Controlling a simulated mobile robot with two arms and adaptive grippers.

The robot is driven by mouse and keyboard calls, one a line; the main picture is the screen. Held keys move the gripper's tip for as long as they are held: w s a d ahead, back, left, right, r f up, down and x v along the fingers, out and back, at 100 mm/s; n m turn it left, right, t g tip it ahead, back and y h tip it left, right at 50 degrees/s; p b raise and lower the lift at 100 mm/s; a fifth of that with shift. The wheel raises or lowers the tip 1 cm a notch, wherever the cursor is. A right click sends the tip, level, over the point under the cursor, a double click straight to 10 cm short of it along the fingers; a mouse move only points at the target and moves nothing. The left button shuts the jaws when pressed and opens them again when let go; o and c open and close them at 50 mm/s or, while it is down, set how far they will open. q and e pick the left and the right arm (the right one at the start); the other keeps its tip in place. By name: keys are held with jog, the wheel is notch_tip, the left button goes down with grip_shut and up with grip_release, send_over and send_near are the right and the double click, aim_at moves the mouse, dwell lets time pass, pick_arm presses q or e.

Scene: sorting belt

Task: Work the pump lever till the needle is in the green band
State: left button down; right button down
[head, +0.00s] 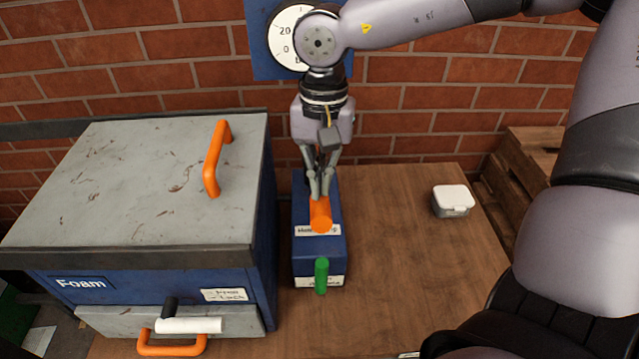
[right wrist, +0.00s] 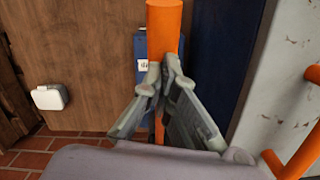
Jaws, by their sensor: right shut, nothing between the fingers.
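The blue pump box (head: 302,260) stands on the wooden table, with an orange lever (head: 320,220) on top pointing toward me. My right gripper (head: 319,194) reaches down over the pump, shut and empty, its fingertips at the lever. In the right wrist view the orange lever (right wrist: 162,28) passes behind the shut fingertips (right wrist: 163,75); I cannot tell whether they touch it. The white gauge (head: 282,40) on a blue wall plate is largely covered by my right arm; its needle and green band are hidden. My left gripper is out of view.
A green handle (head: 321,276) sticks out of the pump's front. Close on the left is a large foam box (head: 120,170) with orange handles. A small white-lidded box (head: 453,199) lies at the right; the table between is clear. A wooden crate (head: 530,160) stands beyond.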

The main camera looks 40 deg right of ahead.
jog(key=shift+w+d+r, duration=0.25)
jog(key=shift+w+d, duration=0.2)
jog(key=shift+w, duration=0.05)
jog(key=shift+w+d, duration=0.2)
jog(key=shift+d, duration=0.1)
jog(key=shift+r, duration=0.25)
notch_tip(320, 180, up, 12)
jog(key=shift+w+d+f, duration=0.25)
jog(key=shift+w+d, duration=0.15)
jog(key=shift+w, duration=0.05)
